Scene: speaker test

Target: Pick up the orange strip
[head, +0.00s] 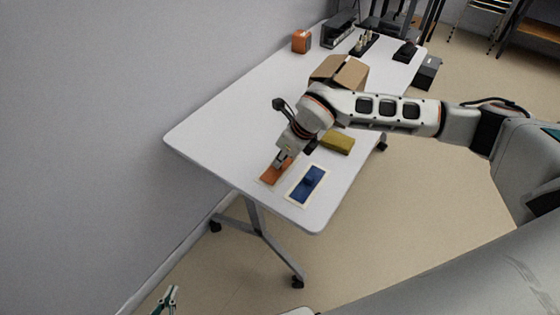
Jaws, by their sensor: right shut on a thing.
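The orange strip (270,177) lies at the near end of the white table (215,125), on or just above a pale pad. My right gripper (281,161) reaches down over its far end and is shut on it. The fingers and wrist hide part of the strip. Whether the strip is lifted off the pad cannot be told. My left gripper (169,299) shows only as small tips at the bottom left edge, low and away from the table. Whether it is open or shut is unclear.
A blue piece (308,182) on a pale-bordered pad lies just right of the strip. A yellow block (338,143) and an open cardboard box (351,72) stand further back. An orange item (301,41) and dark racks (339,33) are at the far end. The table's left side is clear.

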